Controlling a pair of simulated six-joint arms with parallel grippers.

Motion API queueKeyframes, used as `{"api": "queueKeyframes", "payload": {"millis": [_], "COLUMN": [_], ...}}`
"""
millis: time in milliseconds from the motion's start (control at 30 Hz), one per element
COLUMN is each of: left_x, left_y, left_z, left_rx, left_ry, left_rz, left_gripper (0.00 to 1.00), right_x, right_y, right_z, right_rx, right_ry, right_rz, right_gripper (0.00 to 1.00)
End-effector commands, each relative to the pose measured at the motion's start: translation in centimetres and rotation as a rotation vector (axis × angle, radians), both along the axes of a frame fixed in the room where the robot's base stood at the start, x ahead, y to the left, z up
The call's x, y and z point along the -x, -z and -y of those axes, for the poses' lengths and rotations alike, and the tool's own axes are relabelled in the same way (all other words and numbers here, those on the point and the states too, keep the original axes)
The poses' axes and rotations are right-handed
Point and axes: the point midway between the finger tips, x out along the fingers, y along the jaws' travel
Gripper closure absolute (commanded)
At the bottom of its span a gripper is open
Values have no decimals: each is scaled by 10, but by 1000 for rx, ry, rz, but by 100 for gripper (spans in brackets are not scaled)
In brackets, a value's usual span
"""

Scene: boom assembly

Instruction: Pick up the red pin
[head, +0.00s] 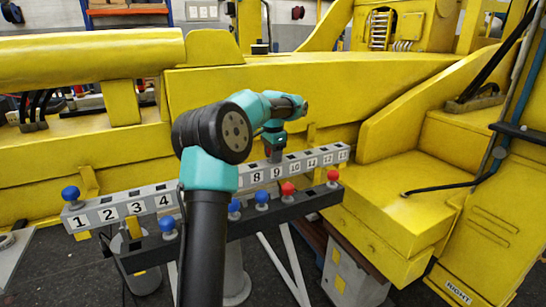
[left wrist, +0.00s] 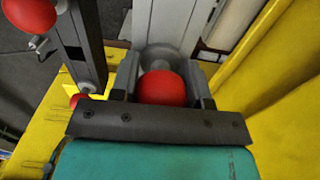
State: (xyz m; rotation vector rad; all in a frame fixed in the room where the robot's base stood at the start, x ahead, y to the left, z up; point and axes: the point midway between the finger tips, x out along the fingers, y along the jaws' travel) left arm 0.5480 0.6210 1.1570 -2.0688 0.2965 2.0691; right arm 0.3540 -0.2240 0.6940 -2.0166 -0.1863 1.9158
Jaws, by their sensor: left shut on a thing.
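My left gripper (head: 273,152) is over the numbered grey rail (head: 100,216), around numbers 9 and 10. In the left wrist view its fingers (left wrist: 163,78) are shut on a red pin (left wrist: 162,88), whose round head shows between them. Two other red pins (head: 288,188) and (head: 333,175) stand in the dark rack (head: 215,228) in front of the rail. The left wrist view shows one red head (left wrist: 28,15) at the top left and another (left wrist: 77,100) beside the gripper. My right gripper is not in view.
Several blue pins stand here: one (head: 70,193) at the rail's left end, others (head: 167,224), (head: 234,207), (head: 262,197) along the dark rack. A large yellow boom structure (head: 250,100) is close behind the rail. A yellow box-like part (head: 400,200) is at the right.

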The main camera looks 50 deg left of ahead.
Motion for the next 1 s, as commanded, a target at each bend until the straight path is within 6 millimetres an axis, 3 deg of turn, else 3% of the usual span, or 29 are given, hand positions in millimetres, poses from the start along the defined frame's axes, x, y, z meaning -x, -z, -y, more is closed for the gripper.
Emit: {"api": "queueKeyframes", "payload": {"millis": [267, 700, 1000], "left_x": [0, -1, 0], "left_y": [-22, -92, -100], "left_z": [0, 0, 0], "left_rx": [-2, -1, -1], "left_ry": [-1, 0, 0], "left_rz": [4, 2, 1], "left_gripper": [88, 88, 88], "right_x": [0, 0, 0], "right_y": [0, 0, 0], "right_z": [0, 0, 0], "right_rx": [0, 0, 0], "right_ry": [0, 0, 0], "right_rz": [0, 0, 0], "right_gripper": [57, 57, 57]}}
